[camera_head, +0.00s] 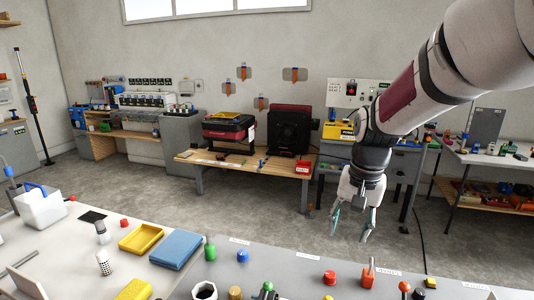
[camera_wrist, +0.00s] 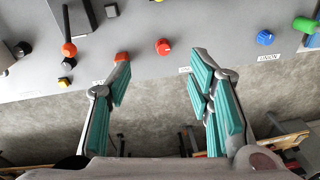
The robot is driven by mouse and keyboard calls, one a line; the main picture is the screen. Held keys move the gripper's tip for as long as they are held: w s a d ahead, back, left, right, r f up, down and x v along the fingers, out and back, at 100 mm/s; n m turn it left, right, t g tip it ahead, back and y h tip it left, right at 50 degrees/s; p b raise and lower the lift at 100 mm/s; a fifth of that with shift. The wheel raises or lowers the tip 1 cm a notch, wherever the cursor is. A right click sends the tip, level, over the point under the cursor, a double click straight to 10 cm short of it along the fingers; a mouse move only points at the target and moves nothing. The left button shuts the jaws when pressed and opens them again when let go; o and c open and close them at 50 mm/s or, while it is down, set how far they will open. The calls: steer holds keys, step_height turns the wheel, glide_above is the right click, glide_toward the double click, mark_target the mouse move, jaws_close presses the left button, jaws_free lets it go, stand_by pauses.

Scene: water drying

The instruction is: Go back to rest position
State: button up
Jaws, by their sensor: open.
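My gripper (camera_head: 350,222) hangs from my raised arm, pointing down just beyond the far edge of the front table, over the floor. In the wrist view my gripper (camera_wrist: 158,75) shows two teal-padded fingers spread wide with nothing between them. It is open and touches no object. A red knob-like piece (camera_wrist: 163,47) lies on the grey table beyond the fingers, apart from them. The same table holds a red piece (camera_head: 329,277) and an orange-handled tool (camera_head: 368,274) in the head view.
The front table (camera_head: 290,262) bears a yellow tray (camera_head: 141,239), a blue box (camera_head: 175,249), a white container (camera_head: 40,207) and a green piece (camera_head: 209,251). A wooden workbench (camera_head: 250,170) stands behind. Bare floor (camera_head: 270,215) lies between them.

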steer(key=s+r+n+t, duration=0.1)
steer(key=s+r+n, duration=0.1)
steer(key=s, duration=1)
steer(key=s+r+n+t, duration=0.2)
steer(key=s+r, duration=0.3)
steer(key=s, duration=0.7)
steer(key=shift+s+d+r+n+t+h, duration=0.3)
steer(key=shift+s+n, duration=0.1)
steer(key=shift+n, duration=0.1)
